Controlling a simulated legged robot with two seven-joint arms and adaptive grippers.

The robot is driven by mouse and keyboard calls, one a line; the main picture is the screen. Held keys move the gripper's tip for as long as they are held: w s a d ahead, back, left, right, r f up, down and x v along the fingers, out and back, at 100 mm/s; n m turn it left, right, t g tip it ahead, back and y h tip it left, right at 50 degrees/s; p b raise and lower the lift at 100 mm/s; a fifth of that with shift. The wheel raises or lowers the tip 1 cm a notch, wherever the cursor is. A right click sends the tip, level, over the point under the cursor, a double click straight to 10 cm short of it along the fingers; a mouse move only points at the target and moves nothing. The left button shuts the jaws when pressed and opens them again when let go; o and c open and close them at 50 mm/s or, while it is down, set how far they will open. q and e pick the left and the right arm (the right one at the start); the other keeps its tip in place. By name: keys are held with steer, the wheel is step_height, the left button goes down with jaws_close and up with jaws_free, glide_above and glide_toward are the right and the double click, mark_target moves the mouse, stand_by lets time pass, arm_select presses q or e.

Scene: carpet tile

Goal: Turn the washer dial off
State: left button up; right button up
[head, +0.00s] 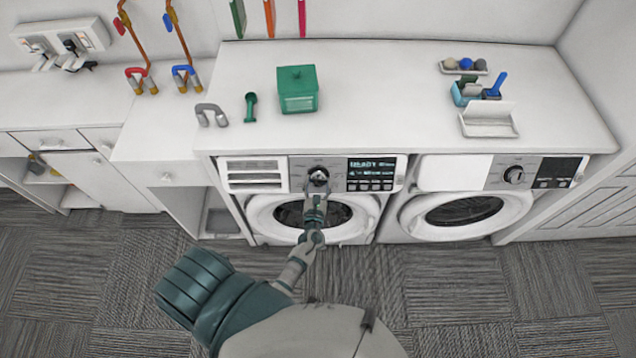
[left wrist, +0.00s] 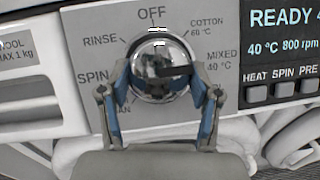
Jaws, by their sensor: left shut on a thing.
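The washer dial (left wrist: 157,66) is a shiny chrome knob on the grey control panel of the left washer (head: 368,212). It also shows in the head view (head: 318,176). In the left wrist view, labels ring it: OFF at the top, RINSE and SPIN at left, COTTON and MIXED at right. The lit display (left wrist: 284,35) reads READY, 40 °C, 800 rpm. My left gripper (left wrist: 160,88) is shut on the dial, one blue-padded finger on each side. My right gripper is not in view.
A second machine (head: 462,210) with its own dial (head: 513,175) stands to the right. Carpet in front is clear.

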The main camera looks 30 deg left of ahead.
arm_select(q)
steer(key=n+y+b, duration=0.1)
steer(key=n, duration=0.1)
steer(key=n+g+b, duration=0.1)
steer(key=n+y+b, duration=0.1)
steer(key=n, duration=0.1)
steer(key=shift+w+d+f+n+y, duration=0.1)
steer(key=shift+d+f+n+y, duration=0.1)
steer(key=shift+d+n+y, duration=0.1)
steer(key=n+g+y+b, duration=0.1)
steer(key=n, duration=0.1)
steer(key=n+g+b, duration=0.1)
steer(key=n, duration=0.2)
steer(key=shift+w+r+g+y+b, duration=0.1)
steer(key=shift+g+y+b, duration=0.2)
steer(key=shift+y, duration=0.1)
steer(key=n+g+b, duration=0.1)
steer(key=n, duration=0.2)
steer(key=shift+d+y, duration=0.1)
steer(key=shift+y, duration=0.2)
steer(key=n+g, duration=0.1)
steer(key=n, duration=0.2)
steer(key=n+g, duration=0.1)
steer(key=shift+w+r+n+g+y+b, duration=0.15)
steer(key=shift+r+n+g+y+b, duration=0.1)
steer(key=shift+n+g+y+b, duration=0.05)
steer(key=shift+n+g, duration=0.8)
steer(key=shift+n, duration=1.2)
steer(key=shift+h, duration=0.4)
